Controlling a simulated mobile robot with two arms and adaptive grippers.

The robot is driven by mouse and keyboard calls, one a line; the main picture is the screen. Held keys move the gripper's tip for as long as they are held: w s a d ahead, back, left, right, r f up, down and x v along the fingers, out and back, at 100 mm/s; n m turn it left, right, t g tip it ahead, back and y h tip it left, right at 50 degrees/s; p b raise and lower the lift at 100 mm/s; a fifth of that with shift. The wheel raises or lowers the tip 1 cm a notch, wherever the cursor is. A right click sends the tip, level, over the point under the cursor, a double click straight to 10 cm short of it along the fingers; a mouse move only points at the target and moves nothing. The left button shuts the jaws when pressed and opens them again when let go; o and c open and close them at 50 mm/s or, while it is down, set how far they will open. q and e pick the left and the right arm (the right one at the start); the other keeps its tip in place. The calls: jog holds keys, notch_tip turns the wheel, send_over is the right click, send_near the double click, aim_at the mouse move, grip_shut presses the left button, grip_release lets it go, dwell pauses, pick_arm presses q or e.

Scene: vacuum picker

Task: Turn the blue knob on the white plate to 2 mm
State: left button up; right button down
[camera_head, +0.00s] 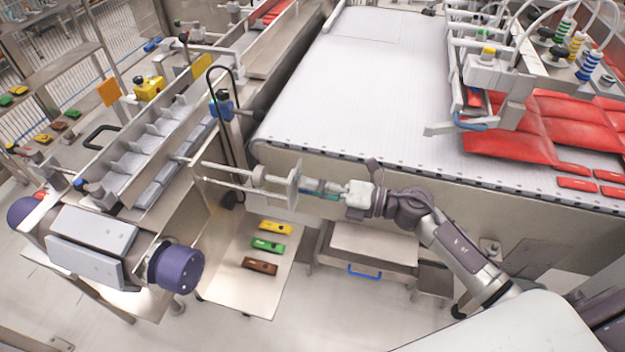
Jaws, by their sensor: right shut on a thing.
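A pale, upright plate (294,184) stands at the end of two metal rods, in front of the near end of the conveyor. My right gripper (318,189) reaches it from the right and is shut at the plate's right face. A small bluish piece shows between the fingers, at the place of the blue knob. The fingers hide most of the knob, and I cannot read its setting or any scale. My left arm is at the lower left, and its gripper is not in view.
The white conveyor (365,85) fills the upper middle, with red packs (560,125) at its right. Below the plate, a low shelf (235,285) holds yellow, green and brown pieces. A metal box with a blue handle (364,272) stands beneath my right arm.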

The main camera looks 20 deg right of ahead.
jog(key=shift+m+p, duration=0.3)
jog(key=shift+m, duration=0.3)
jog(key=c, duration=0.8)
grip_release()
jog(key=v, duration=1.2)
